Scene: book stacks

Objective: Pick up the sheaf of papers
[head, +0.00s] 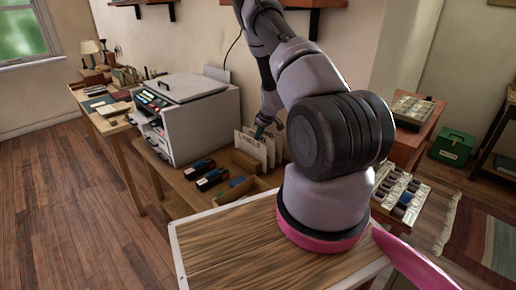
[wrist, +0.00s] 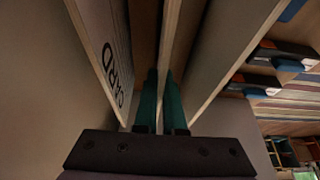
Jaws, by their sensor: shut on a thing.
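My gripper (head: 263,130) reaches down among upright pale sheets and panels beside the printer in the head view. In the wrist view its two teal fingers (wrist: 160,105) are shut on a thin, pale-edged upright slab (wrist: 170,42), which I take to be the sheaf of papers. Its lower part is hidden between the fingers. A panel with dark lettering (wrist: 106,55) stands to its left, and another plain panel (wrist: 222,60) stands to its right. In the head view the held sheaf cannot be told apart from the pale panels (head: 251,146).
A white printer (head: 190,115) stands left of the gripper. Dark stamp-like blocks (head: 211,177) and an open wooden tray (head: 229,196) lie in front of it. A wooden tabletop (head: 220,245) is mostly clear in the foreground. A compartment tray (head: 405,192) sits at right.

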